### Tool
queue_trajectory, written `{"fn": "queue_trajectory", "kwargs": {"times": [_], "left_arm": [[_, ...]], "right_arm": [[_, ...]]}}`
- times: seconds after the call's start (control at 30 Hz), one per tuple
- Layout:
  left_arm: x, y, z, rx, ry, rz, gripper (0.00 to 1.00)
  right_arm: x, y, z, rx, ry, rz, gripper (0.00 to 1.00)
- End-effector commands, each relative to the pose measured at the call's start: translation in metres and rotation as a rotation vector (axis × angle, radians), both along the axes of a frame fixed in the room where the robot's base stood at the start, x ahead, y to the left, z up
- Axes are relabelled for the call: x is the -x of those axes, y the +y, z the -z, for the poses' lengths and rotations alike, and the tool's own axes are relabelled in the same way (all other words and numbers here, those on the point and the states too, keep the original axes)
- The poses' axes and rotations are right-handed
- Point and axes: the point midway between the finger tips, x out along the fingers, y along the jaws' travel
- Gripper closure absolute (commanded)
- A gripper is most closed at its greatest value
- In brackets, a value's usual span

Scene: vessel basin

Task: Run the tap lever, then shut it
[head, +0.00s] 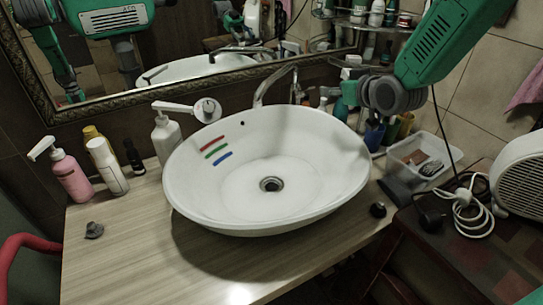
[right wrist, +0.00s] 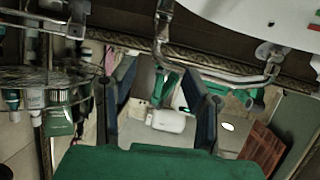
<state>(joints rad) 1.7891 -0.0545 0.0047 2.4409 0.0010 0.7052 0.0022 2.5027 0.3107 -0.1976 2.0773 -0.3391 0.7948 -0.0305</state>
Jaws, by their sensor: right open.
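The white basin (head: 265,175) stands on the wooden counter. A chrome tap (head: 262,92) with a curved spout rises behind its rim. A pale lever with a round end (head: 207,110) shows at the back left of the basin; I cannot tell for sure how it is mounted. My right gripper (head: 362,92) is behind the basin's right rim, to the right of the tap and apart from it. In the right wrist view its two dark fingers (right wrist: 160,104) are spread with nothing held between them. My left gripper is not in view.
A pink pump bottle (head: 71,178) and other bottles stand left of the basin. A clear plastic tub (head: 420,155) and a white appliance (head: 522,175) with a cord are at the right. A framed mirror (head: 190,75) spans the back. The front of the counter is mostly clear.

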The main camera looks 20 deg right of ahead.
Motion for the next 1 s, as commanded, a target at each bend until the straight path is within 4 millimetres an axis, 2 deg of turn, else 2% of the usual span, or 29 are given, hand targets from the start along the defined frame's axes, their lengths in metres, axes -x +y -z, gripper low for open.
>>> {"fn": "queue_trajectory", "kwargs": {"times": [0.23, 0.27, 0.3, 0.37, 0.57, 0.7, 0.9, 1.0], "left_arm": [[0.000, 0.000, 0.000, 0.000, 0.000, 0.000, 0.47], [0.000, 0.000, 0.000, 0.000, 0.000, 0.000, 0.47], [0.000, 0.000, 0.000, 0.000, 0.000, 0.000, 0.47], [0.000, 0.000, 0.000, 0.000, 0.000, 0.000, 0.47], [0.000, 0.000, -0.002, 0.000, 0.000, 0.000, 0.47], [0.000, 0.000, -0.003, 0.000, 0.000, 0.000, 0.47], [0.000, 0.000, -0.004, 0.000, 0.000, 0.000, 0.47], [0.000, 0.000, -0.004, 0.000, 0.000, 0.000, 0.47]], "right_arm": [[0.000, 0.000, 0.000, 0.000, 0.000, 0.000, 0.59], [0.000, 0.000, 0.000, 0.000, 0.000, 0.000, 0.66], [-0.001, 0.000, 0.000, 0.000, 0.001, 0.000, 0.80], [-0.004, -0.001, -0.001, 0.001, 0.010, 0.001, 1.00], [-0.038, -0.006, -0.020, 0.009, 0.131, 0.012, 1.00], [-0.060, -0.006, -0.045, -0.003, 0.257, 0.020, 1.00], [-0.071, -0.002, -0.077, -0.031, 0.397, 0.014, 1.00], [-0.071, 0.000, -0.084, -0.039, 0.430, 0.010, 1.00]]}}
